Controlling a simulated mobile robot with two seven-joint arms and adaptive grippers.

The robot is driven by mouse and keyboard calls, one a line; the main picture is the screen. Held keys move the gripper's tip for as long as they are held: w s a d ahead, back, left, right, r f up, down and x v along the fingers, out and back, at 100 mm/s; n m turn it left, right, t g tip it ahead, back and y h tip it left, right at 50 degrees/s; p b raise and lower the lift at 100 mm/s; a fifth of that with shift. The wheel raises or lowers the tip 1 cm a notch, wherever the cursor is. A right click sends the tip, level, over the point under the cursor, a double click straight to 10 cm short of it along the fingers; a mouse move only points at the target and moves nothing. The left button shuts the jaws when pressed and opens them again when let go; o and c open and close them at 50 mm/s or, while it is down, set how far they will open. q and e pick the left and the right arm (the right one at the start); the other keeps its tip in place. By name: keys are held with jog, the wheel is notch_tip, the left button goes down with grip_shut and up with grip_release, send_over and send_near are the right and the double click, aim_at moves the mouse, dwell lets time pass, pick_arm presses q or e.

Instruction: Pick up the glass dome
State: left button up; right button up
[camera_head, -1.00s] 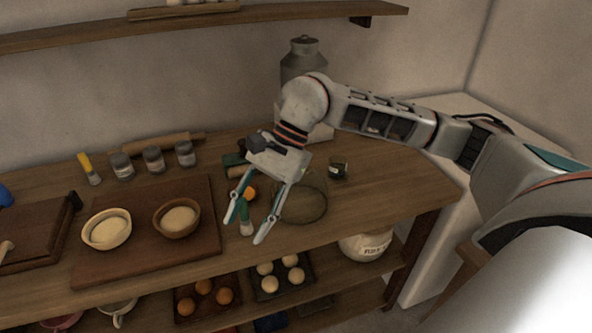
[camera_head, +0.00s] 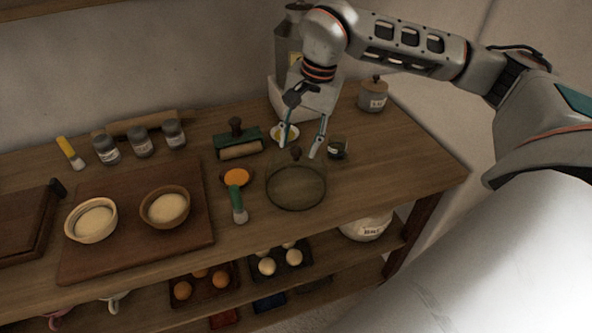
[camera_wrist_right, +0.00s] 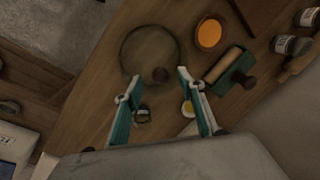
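The glass dome (camera_head: 296,188) is clear with a dark round knob (camera_head: 296,153) on top. It stands on the wooden table in the head view and also shows in the right wrist view (camera_wrist_right: 150,48), with its knob (camera_wrist_right: 160,74) just beyond the fingertips. My right gripper (camera_head: 300,150) is open, its two fingers apart and pointing down at the knob. In the right wrist view the gripper (camera_wrist_right: 155,82) has nothing between its fingers. I cannot tell whether the fingertips straddle the knob. My left gripper is not in view.
A green-handled brush (camera_head: 238,205) and an orange disc (camera_head: 237,178) lie left of the dome. A small dark jar (camera_head: 337,149) stands close at its right. A green tool with a wooden roller (camera_head: 239,142) and a small yellow dish (camera_head: 285,134) sit behind. Table is clear at right.

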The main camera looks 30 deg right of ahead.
jog(key=shift+w+a+f, duration=0.15)
jog(key=shift+w+f, duration=0.05)
jog(key=shift+f, duration=0.8)
grip_shut()
jog(key=shift+r, duration=0.1)
